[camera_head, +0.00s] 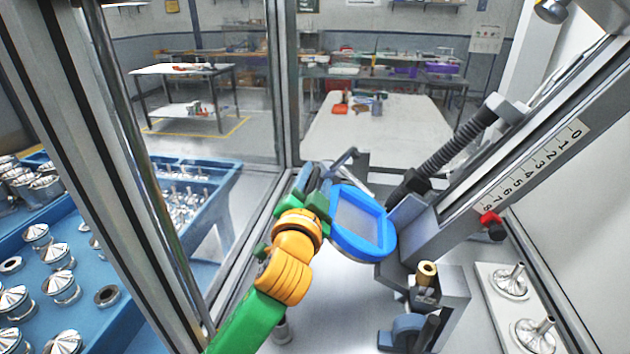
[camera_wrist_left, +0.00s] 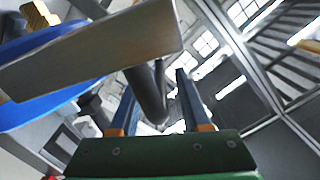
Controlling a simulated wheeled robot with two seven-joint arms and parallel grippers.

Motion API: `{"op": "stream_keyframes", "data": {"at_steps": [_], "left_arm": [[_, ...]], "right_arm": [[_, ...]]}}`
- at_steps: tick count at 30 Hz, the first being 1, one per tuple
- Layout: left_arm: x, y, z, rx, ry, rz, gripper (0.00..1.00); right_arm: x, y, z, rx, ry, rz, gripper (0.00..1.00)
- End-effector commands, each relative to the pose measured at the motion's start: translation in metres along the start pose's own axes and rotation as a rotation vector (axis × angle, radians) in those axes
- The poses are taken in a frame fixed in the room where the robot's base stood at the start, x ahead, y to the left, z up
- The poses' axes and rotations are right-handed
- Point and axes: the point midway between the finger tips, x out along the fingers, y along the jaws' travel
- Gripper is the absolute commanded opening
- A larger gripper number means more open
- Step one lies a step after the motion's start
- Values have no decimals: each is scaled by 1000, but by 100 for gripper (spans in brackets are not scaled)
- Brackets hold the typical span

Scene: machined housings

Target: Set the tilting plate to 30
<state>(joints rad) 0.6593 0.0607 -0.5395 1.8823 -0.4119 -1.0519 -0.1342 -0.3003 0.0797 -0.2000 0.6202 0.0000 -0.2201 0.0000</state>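The tilting plate (camera_head: 362,222) has a blue rim and a grey face, and it sits tilted in front of the grey machine column. A grey bar-like handle (camera_head: 345,163) shows at its upper left. My left gripper (camera_head: 324,185) is at the plate's left edge, close to this handle. In the left wrist view, the two fingers of the left gripper (camera_wrist_left: 155,84) are apart, with a dark round bar (camera_wrist_left: 148,98) between them. I cannot tell whether they touch it. The plate's blue rim (camera_wrist_left: 45,45) fills the left there. No angle scale for the plate is readable. My right gripper is out of view.
A ruler (camera_head: 532,165) with a red slider (camera_head: 489,219) runs along the slanted column on the right. A brass bushing (camera_head: 427,272) stands on a grey block below the plate. Frame posts and blue bins (camera_head: 210,190) of metal parts are on the left.

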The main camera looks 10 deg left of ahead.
Motion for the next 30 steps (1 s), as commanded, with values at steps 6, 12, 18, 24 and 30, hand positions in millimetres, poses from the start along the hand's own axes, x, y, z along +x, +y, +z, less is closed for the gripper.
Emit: {"op": "stream_keyframes", "data": {"at_steps": [6,12,18,24,30], "left_arm": [[-12,2,2,-2,1,1,47],[-48,3,2,-3,2,2,47],[-69,2,1,0,0,2,47],[-70,1,0,0,-1,2,47],[-70,1,0,0,-1,2,47]], "right_arm": [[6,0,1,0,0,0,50],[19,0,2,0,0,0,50],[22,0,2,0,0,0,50],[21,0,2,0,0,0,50],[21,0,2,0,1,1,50]]}}
